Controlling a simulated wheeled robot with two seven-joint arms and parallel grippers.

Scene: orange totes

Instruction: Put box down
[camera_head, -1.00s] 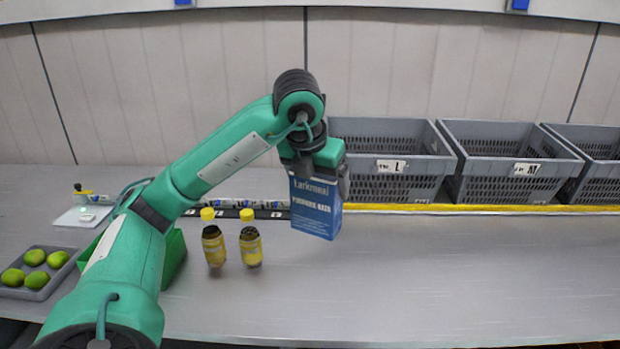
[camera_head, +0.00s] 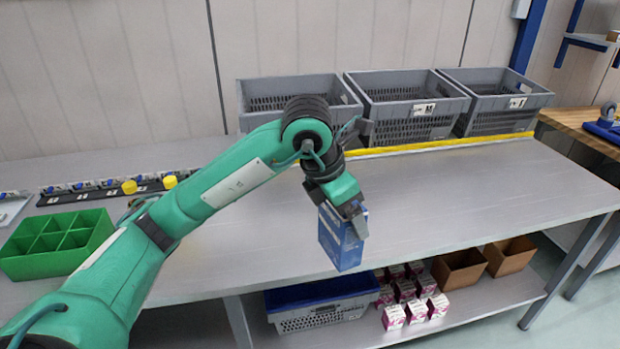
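The blue box (camera_head: 340,240) hangs upright below my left gripper (camera_head: 349,212), near the front edge of the grey table (camera_head: 460,200). My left gripper is shut on the top of the box. I cannot tell whether the bottom of the box touches the table. My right gripper is not in view.
Grey crates (camera_head: 414,107) stand along the back behind a yellow strip (camera_head: 440,144). A green divided tray (camera_head: 55,262) is at left, near yellow-capped bottles (camera_head: 129,187). Small boxes (camera_head: 410,300), a blue-lined basket (camera_head: 320,312) and brown bins (camera_head: 460,268) sit below. The right tabletop is clear.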

